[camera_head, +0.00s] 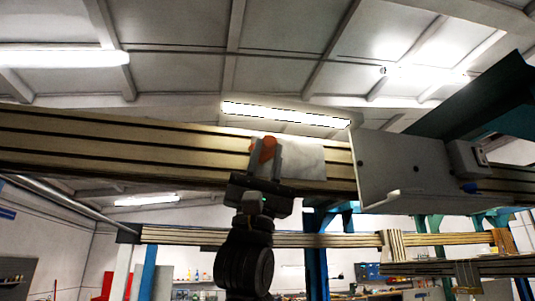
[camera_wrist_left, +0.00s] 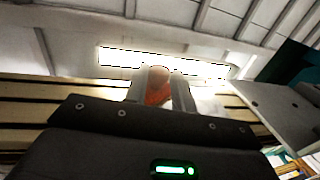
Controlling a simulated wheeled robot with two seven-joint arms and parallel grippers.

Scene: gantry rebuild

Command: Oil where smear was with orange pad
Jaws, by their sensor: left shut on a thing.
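My left gripper (camera_head: 265,158) is shut on the orange pad (camera_head: 267,147), in front of the long slotted beam (camera_head: 110,140). The pad is small, with its orange top showing above and between the fingers. In the left wrist view the orange pad (camera_wrist_left: 157,92) sits between the two grey fingers (camera_wrist_left: 163,95). A pale whitish patch (camera_head: 306,160) shows on the beam face just right of the gripper. I cannot tell whether the pad touches the beam. No distinct dark smear shows. My right gripper is not in view.
A light grey plate (camera_head: 395,170) stands out from the beam on the right, with a small grey box (camera_head: 467,158) beside it. A teal bracket (camera_head: 475,105) is above. A lower beam (camera_head: 330,239) crosses behind. The beam's left stretch looks clear.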

